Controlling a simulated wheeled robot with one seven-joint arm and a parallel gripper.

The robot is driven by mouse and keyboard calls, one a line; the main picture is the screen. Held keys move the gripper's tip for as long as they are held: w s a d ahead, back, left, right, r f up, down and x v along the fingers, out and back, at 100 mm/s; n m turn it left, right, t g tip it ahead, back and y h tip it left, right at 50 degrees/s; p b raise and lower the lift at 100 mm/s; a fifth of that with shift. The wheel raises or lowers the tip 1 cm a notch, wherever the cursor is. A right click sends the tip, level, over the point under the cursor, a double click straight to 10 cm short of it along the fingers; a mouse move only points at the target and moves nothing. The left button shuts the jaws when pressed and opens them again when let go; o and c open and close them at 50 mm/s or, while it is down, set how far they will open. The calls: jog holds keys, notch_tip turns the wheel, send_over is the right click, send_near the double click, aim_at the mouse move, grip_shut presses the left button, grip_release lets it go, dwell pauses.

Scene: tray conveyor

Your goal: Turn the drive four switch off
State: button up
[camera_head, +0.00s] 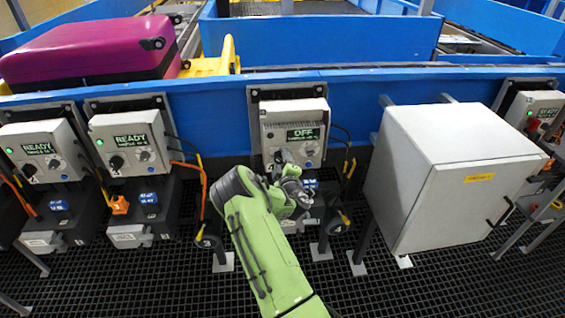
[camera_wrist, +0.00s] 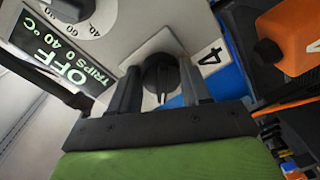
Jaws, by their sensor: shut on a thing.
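The drive four box (camera_head: 297,115) is a light grey unit on the blue conveyor side, and its display (camera_head: 304,134) reads OFF. In the wrist view the display (camera_wrist: 62,58) reads OFF with a TRIPS line under it. The black rotary switch (camera_wrist: 160,75) sits beside a printed 4 (camera_wrist: 210,56). My gripper (camera_wrist: 158,90) is shut on this switch knob, one finger on each side. In the head view my gripper (camera_head: 288,172) is at the front of the box and hides the switch.
Two similar boxes at left, a near one (camera_head: 130,140) and a farther one (camera_head: 42,150), show READY with green lamps. A large grey cabinet (camera_head: 450,170) stands close on the right. Orange cables hang beside the boxes. A purple suitcase (camera_head: 90,50) lies on the conveyor.

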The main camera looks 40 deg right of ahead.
jog(key=n, duration=0.4)
jog(key=shift+a+n+g+p, duration=0.1)
jog(key=shift+n+g+p, duration=0.2)
jog(key=shift+n, duration=1.3)
jog(key=o, duration=1.1)
jog(key=shift+r, duration=0.1)
jog(key=shift+c, duration=0.2)
jog(key=b+v, duration=0.9)
jog(key=v, duration=0.6)
jog(key=shift+s+a, duration=0.2)
jog(key=shift+a, duration=0.2)
